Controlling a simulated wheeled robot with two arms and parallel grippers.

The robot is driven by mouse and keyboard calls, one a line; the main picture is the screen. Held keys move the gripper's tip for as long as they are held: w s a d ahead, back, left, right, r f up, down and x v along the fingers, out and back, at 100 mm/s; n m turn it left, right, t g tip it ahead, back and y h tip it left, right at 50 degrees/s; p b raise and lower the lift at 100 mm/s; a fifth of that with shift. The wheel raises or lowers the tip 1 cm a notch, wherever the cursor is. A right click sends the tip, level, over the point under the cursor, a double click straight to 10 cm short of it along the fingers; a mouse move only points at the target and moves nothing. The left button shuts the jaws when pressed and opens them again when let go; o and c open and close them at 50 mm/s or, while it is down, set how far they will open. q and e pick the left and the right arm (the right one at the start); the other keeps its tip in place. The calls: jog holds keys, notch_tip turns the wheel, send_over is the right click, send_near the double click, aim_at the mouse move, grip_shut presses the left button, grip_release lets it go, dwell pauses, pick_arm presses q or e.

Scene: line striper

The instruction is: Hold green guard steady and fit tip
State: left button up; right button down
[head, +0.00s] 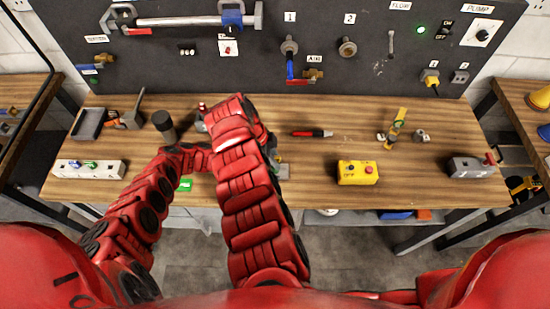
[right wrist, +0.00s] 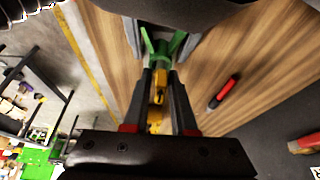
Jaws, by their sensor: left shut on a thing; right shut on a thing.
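The green guard (right wrist: 160,49) shows at the top of the right wrist view, with a round collar and flared sides. Grey fingers of my left gripper (right wrist: 161,38) stand on both sides of it and are shut on it. My right gripper (right wrist: 160,84) is shut on a small yellow tip (right wrist: 158,92), pointing at the guard's collar. The tip's front end is at or very near the collar; I cannot tell whether it is inside. In the head view my right arm hides most of this; only a grey-green bit shows beside it.
A red-and-black marker (head: 312,133) lies right of my arms. A yellow button box (head: 357,173) stands at the front edge, with a grey box (head: 471,167) further right. A power strip (head: 89,169) and grey tray (head: 89,124) are at left.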

jog(key=shift+r, duration=0.25)
dwell(0.5)
jog(key=shift+c, duration=1.6)
grip_release()
jog(key=v, duration=0.7)
pick_arm(q)
jog(key=o, duration=1.1)
jog(key=shift+c, duration=0.2)
jog(key=shift+a, duration=0.1)
